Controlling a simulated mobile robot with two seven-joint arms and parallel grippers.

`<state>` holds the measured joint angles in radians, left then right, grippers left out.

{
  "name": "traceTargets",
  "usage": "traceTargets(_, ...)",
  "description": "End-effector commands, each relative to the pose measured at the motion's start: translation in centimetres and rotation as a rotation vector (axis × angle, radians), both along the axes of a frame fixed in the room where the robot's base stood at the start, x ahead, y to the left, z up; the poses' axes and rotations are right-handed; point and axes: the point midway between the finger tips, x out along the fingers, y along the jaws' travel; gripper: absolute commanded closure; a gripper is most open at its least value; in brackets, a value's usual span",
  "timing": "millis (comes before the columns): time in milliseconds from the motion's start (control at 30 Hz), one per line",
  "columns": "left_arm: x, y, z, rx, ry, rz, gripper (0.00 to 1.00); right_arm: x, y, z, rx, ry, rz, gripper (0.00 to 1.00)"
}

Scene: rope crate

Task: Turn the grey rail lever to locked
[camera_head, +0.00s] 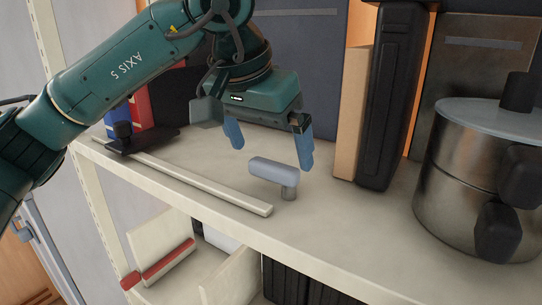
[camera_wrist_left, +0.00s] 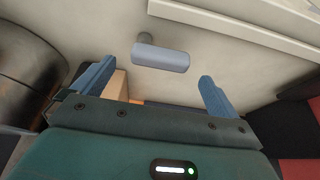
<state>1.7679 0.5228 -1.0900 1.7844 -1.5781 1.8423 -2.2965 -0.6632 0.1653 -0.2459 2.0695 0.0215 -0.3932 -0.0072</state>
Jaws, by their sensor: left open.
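The grey lever (camera_head: 273,170) is a rounded blue-grey bar on a short post, standing on the shelf by the right end of a pale rail (camera_head: 200,184). In the head view its bar slants from upper left to lower right. My left gripper (camera_head: 269,145) is open and empty, just above and behind the lever, its two blue fingers apart. In the left wrist view the lever (camera_wrist_left: 160,57) lies ahead of and between the fingers (camera_wrist_left: 156,78), with a gap to each. No locked mark is visible. My right gripper is not in view.
A metal pot (camera_head: 455,190) with black handles stands at the right. A black case (camera_head: 388,105) and a tan board (camera_head: 350,120) stand behind the lever. A black item (camera_head: 135,140) sits at the rail's left end. The shelf between lever and pot is clear.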

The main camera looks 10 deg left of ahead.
Motion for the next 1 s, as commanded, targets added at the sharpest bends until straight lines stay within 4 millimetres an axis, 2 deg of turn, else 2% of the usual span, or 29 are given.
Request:
traceTargets(200, -1.8, 0.8, 4.8, -0.003, -0.005, 0.001, 0.02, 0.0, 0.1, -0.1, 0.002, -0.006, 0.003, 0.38)
traceTargets(400, -3.0, 1.3, 8.0, -0.001, -0.004, -0.001, 0.02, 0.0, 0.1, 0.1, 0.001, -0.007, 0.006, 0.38)
traceTargets(600, -3.5, 1.5, 9.2, -0.001, -0.002, -0.001, 0.02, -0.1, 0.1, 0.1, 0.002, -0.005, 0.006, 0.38)
traceTargets(1000, -3.5, 1.5, 9.3, -0.001, -0.001, -0.001, 0.02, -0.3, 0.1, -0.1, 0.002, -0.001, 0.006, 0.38)
